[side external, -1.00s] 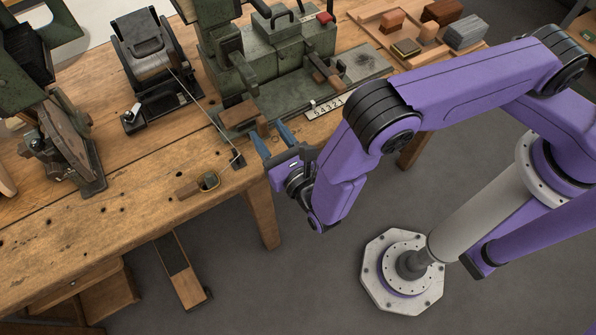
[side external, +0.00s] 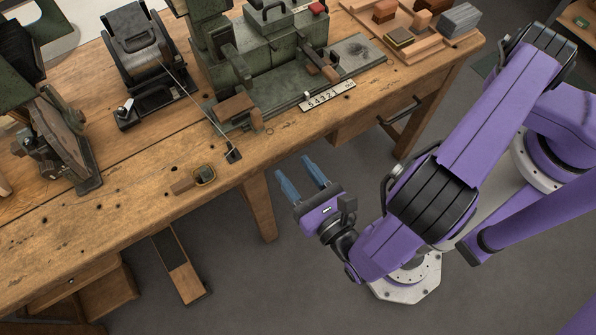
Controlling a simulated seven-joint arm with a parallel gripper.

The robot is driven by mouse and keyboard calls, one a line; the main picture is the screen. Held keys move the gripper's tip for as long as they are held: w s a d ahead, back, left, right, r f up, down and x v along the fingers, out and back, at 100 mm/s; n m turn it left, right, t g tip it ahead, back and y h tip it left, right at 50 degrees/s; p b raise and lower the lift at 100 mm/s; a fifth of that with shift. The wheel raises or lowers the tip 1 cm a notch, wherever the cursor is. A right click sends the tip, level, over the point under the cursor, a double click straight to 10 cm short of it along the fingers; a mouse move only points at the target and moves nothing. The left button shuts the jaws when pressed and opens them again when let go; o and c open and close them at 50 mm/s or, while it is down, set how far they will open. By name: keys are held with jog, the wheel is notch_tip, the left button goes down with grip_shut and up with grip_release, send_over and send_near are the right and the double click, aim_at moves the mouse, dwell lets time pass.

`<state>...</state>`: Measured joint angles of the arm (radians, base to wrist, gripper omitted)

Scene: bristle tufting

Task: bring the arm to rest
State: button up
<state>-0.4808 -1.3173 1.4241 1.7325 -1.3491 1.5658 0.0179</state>
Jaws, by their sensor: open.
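My gripper (side external: 301,172) has two blue fingers, spread apart with nothing between them. It is in the open air off the front edge of the wooden workbench (side external: 130,208), above the grey floor. My purple arm is folded back toward its base at the right. The fingers point up and left in the picture, toward the bench, and appear clear of it.
A green machine (side external: 268,62) with a numbered strip (side external: 327,96) stands on the bench. A black spool holder (side external: 150,65) is left of it. A small wooden-handled tool (side external: 194,180) lies near the front edge. A wooden tray (side external: 415,47) holds several blocks.

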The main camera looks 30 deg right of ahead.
jog(key=w+d+r+m+g+h, duration=0.2)
jog(key=d+r+m+g+h, duration=0.3)
jog(key=d, duration=0.3)
jog(key=w+d+r+m+g+h, duration=0.2)
jog(key=d+r+m+g+h, duration=0.15)
jog(key=d+r+m, duration=0.45)
jog(key=s+d+r+m+g+y, duration=0.3)
jog(key=s+d+m+g+y, duration=0.1)
jog(key=s+d+m, duration=0.1)
jog(key=s+d+r+m+g+y, duration=0.4)
jog(key=s+d, duration=0.3)
jog(key=d, duration=0.3)
jog(key=shift+s+d+r+m+g+y, duration=0.15)
jog(key=shift+d+r+m+g+y, duration=0.25)
jog(key=shift+m+g, duration=0.3)
